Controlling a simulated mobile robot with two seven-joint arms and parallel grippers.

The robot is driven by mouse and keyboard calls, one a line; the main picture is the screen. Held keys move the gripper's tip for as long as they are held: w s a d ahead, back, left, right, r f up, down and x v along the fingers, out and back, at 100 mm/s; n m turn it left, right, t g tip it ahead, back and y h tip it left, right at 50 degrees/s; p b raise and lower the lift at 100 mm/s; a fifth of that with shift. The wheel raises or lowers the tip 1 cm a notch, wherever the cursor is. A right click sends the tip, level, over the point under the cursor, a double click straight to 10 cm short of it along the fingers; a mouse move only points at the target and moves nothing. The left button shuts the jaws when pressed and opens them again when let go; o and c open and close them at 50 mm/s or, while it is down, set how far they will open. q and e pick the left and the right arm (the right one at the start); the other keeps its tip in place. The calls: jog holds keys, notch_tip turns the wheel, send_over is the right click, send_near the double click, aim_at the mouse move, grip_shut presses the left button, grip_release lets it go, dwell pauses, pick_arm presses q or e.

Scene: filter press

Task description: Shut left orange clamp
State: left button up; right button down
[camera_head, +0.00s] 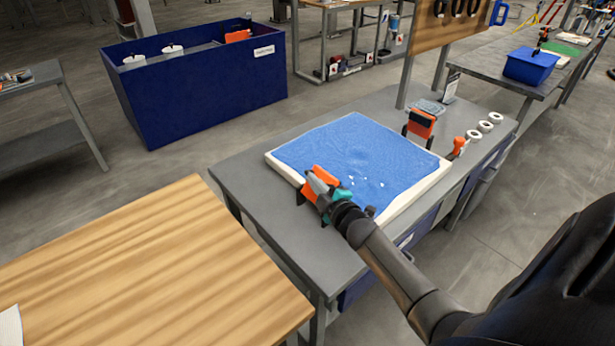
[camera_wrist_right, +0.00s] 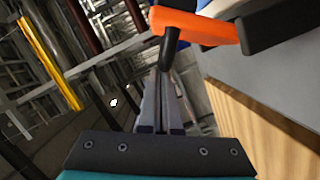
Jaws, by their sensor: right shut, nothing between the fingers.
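The left orange clamp (camera_head: 325,175) sits at the near left edge of the white frame (camera_head: 410,203) with the blue cloth (camera_head: 350,155). My right gripper (camera_head: 320,187) is right at this clamp and partly hides it. In the right wrist view the clamp's orange part (camera_wrist_right: 205,30) crosses the top, with a dark piece beside the tips of my right gripper (camera_wrist_right: 165,78). The fingers are together and hold nothing. I cannot tell whether they touch the clamp, or how far it is closed. My left gripper is not in view.
A second orange clamp (camera_head: 421,123) stands at the frame's far right edge. A wooden table (camera_head: 150,270) stands at the near left, a large blue bin (camera_head: 200,105) behind.

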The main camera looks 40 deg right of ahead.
aim_at(324, 170)
jog(key=shift+d+r+m+p, duration=0.25)
jog(key=shift+d+m+p, duration=0.35)
jog(key=shift+d+m, duration=0.25)
jog(key=shift+w+d+f+m+g+y+p, duration=0.1)
jog(key=shift+d+m+g+y+p, duration=0.15)
jog(key=shift+d+m, duration=0.3)
jog(key=shift+w+d+f+m+g+y+p, duration=0.15)
jog(key=shift+d+m+y, duration=0.2)
jog(key=shift+d+m, duration=0.2)
jog(key=shift+s+d+f+m+y, duration=0.1)
jog(key=shift+d+f+m+y, duration=0.2)
jog(key=shift+d+m, duration=0.35)
jog(key=shift+d+f+m+y+b, duration=0.25)
jog(key=shift+d+m+y+b, duration=0.05)
jog(key=shift+d+m+b, duration=0.35)
jog(key=shift+d+f+m+g+b, duration=0.25)
jog(key=shift+d+m+g+b, duration=0.05)
jog(key=shift+m+b, duration=0.15)
pick_arm(q)
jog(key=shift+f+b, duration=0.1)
jog(key=shift+b, duration=0.3)
pick_arm(e)
jog(key=shift+d+f, duration=0.25)
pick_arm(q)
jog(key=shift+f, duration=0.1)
pick_arm(e)
jog(key=shift+d, duration=0.15)
